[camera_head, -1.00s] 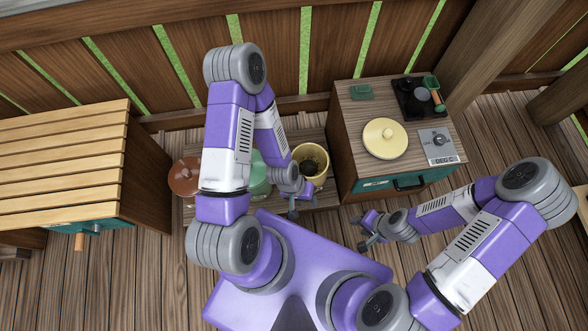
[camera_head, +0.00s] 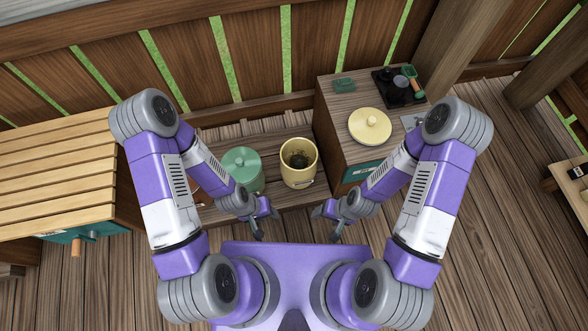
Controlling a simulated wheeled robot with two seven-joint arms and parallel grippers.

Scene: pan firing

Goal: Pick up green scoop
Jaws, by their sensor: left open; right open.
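The green scoop (camera_head: 410,73) lies at the back right of the wooden cabinet top, on a dark tray (camera_head: 386,76) beside dark items. Its orange-brown handle points toward the front right. My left gripper (camera_head: 265,225) is open and empty, low in front of the pots. My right gripper (camera_head: 327,224) is open and empty, in front of the cabinet and well short of the scoop. Both grippers are far from the scoop. My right arm hides part of the cabinet's front and top right corner.
A cream lid (camera_head: 370,126) and a small green block (camera_head: 344,84) sit on the cabinet top (camera_head: 340,109). A cream pot (camera_head: 299,177) with dark contents and a green lidded pot (camera_head: 242,166) stand on a low bench. A slatted wooden cabinet (camera_head: 55,180) stands at left.

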